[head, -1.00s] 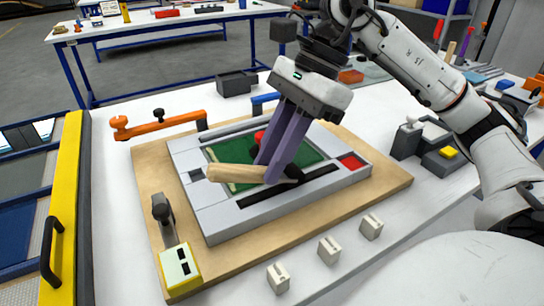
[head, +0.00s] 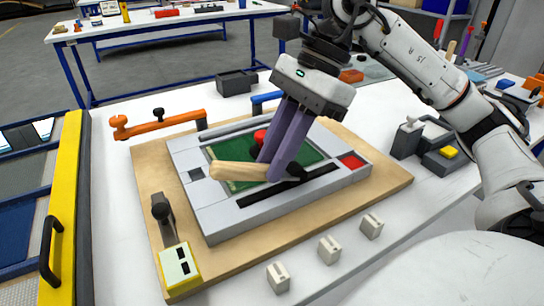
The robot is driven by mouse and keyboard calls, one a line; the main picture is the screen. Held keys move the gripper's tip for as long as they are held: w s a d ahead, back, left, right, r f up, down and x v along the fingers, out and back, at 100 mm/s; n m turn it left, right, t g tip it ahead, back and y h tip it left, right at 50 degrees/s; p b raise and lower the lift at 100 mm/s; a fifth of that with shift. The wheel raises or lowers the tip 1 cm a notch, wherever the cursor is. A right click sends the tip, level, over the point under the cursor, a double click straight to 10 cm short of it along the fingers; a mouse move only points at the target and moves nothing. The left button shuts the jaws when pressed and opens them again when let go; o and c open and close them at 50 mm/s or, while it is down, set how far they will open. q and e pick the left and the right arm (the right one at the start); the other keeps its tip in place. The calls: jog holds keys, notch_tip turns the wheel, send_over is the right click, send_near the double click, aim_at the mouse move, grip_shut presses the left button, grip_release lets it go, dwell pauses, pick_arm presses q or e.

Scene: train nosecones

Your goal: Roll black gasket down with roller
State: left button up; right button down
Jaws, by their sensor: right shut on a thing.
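The roller's light wooden handle (head: 238,172) is between the purple fingers of my right gripper (head: 273,168), which is shut on it. The handle points left over the grey fixture (head: 222,222). A dark part of the roller shows just right of the fingertips; whether it touches the surface below is unclear. A black strip, seemingly the gasket (head: 258,197), lies along the fixture's near side. Another dark strip (head: 238,132) runs along its far side. The fingers hide part of the green recess (head: 305,152). My left gripper is not in view.
The fixture sits on a wooden board (head: 215,262) on a white table. An orange clamp arm (head: 160,123) stands at the back left, a yellow block (head: 179,268) at the front left. Several small white blocks (head: 329,250) line the near edge. A red piece (head: 261,136) sits behind the fingers.

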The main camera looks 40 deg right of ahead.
aim_at(294, 166)
jog(key=shift+s+d+f+b, duration=0.1)
jog(key=shift+s+d+b, duration=0.1)
jog(key=shift+d+b, duration=0.45)
jog(key=shift+d, duration=0.2)
jog(key=shift+a+f, duration=0.1)
jog(key=shift+f, duration=0.1)
dwell(0.7)
jog(key=shift+r, duration=0.1)
jog(key=shift+d, duration=0.3)
jog(key=shift+s+d+b, duration=0.25)
jog(key=shift+d+b, duration=0.35)
jog(key=shift+d, duration=0.15)
dwell(1.3)
